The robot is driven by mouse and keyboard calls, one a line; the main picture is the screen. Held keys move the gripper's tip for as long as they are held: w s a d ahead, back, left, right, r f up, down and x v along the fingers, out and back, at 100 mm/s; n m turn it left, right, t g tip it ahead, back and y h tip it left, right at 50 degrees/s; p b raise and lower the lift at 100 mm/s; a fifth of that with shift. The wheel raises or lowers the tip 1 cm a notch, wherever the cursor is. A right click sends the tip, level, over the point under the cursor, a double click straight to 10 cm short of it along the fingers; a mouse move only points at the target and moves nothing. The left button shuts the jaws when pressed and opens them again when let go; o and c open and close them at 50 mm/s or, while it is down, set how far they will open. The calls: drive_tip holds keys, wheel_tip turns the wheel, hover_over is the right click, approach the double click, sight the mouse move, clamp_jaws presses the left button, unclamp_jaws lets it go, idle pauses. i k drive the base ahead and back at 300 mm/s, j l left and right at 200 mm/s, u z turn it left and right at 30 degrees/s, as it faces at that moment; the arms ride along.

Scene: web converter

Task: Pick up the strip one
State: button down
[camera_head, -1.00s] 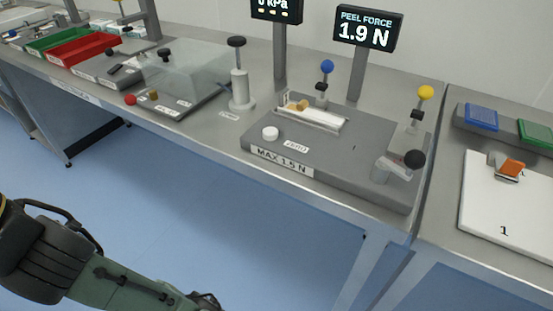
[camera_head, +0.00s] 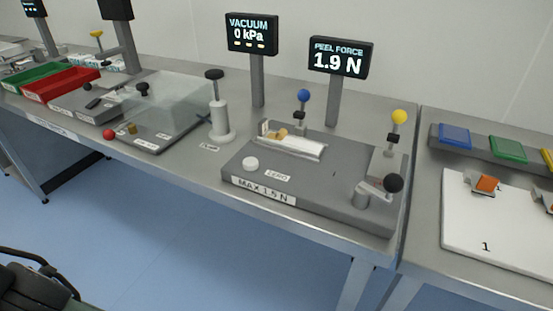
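No strip is clearly marked as strip one. A pale strip-like piece lies in the white tray (camera_head: 300,147) on the grey peel tester (camera_head: 335,180); I cannot tell if it is the strip. On the right, a white board (camera_head: 490,222) printed with a "1" carries an orange block in a metal holder (camera_head: 484,184). A second holder (camera_head: 548,201) is cut off by the right edge. Only a dark part of my arm shows at the lower left. My gripper is out of view.
A clear-covered plate (camera_head: 165,115), a red tray (camera_head: 60,83) and a green tray (camera_head: 35,74) stand left.

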sight(280, 139)
drive_tip(key=i+l+u, duration=0.1)
drive_tip(key=l+u, duration=0.3)
drive_tip(key=l, duration=0.4)
drive_tip(key=l+u, duration=0.4)
drive_tip(key=l, duration=0.35)
